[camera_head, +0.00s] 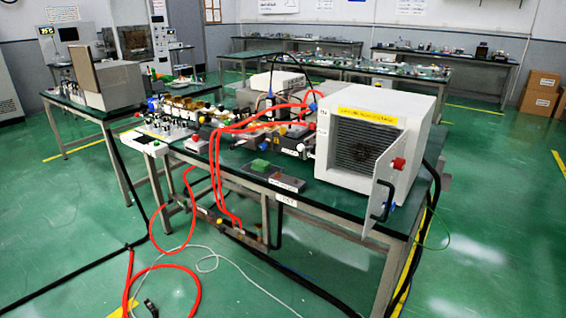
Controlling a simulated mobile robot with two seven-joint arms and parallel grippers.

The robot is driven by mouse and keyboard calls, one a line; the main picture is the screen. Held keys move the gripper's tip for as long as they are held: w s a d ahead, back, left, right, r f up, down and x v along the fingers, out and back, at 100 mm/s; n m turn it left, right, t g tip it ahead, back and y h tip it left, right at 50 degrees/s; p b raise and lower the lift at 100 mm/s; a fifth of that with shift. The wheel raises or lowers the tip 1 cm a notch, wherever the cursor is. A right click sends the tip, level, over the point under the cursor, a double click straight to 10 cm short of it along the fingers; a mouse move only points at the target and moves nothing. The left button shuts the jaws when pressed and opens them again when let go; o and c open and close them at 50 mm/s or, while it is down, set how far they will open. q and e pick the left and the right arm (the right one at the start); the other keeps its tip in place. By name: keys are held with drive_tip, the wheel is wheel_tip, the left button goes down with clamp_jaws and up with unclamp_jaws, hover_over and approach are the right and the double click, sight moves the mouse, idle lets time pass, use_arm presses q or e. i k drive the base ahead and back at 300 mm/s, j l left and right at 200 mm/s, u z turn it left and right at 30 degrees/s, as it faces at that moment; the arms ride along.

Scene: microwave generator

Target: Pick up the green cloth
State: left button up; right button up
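A small green cloth (260,165) lies near the front edge of the long dark-green workbench (318,197), left of the white microwave generator. It sits at the left end of a dark flat tray or plate (287,183). The cloth looks bunched or folded, and its exact shape is too small to tell. Neither of my grippers shows in the head view.
The white generator (408,118) has its door (384,190) open over the bench's front edge. Red hoses (213,165) hang down in front of the bench. Hoses and cables lie on the green floor (70,215), which is otherwise clear in front. Another bench (118,112) stands left.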

sight(263, 166)
drive_tip(key=i+j, duration=0.2)
drive_tip(key=i, duration=0.2)
drive_tip(key=i+j+u, duration=0.15)
drive_tip(key=i, duration=0.25)
